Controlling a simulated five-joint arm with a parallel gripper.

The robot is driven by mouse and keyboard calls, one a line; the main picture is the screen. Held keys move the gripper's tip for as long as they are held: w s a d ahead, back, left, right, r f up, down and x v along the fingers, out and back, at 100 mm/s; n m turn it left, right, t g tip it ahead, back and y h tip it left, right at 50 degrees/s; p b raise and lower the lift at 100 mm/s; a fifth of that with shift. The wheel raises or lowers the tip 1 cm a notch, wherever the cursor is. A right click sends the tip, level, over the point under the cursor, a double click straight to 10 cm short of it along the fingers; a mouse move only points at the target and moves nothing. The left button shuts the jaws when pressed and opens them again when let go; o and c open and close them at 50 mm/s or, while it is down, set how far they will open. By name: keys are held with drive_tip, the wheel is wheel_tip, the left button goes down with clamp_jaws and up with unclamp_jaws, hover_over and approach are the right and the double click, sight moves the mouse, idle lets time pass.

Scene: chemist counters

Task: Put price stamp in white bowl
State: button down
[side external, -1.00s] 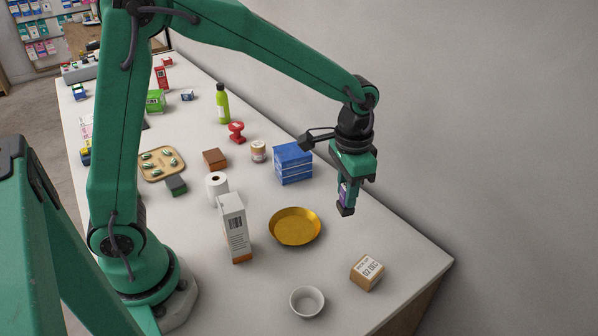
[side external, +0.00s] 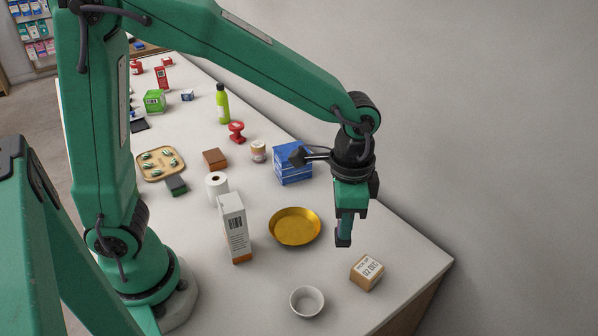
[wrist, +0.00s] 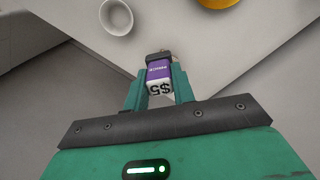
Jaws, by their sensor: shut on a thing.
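My gripper (side external: 343,240) is shut on the price stamp and holds it in the air above the counter, right of the gold dish. In the wrist view the price stamp (wrist: 159,78) is a small block with a purple side and a white face reading "$5", between the fingers of my gripper (wrist: 159,88). In the side view my gripper hides most or all of it. The white bowl (side external: 307,301) stands empty near the front of the counter, below and left of my gripper. It also shows in the wrist view (wrist: 116,17) at the top left.
A gold dish (side external: 294,227) lies left of my gripper. A tan date box (side external: 367,273) stands right of the white bowl. A tall white carton (side external: 234,228) stands left of the dish. A blue box (side external: 292,163) stands behind. The counter between bowl and date box is clear.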

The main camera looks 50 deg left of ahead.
drive_tip(key=s+d+m, duration=0.3)
drive_tip(key=s+m, duration=0.2)
drive_tip(key=s, duration=0.5)
drive_tip(key=s+d+m, duration=0.3)
drive_tip(key=s+m, duration=0.2)
drive_tip(key=s, duration=0.5)
drive_tip(key=shift+r, duration=0.3)
drive_tip(key=shift+a, duration=0.1)
hover_over(307, 307)
wheel_tip(307, 307, down, 7)
drive_tip(key=shift+f, duration=0.1)
drive_tip(key=shift+f, duration=1.9)
drive_tip(key=shift+f, duration=0.5)
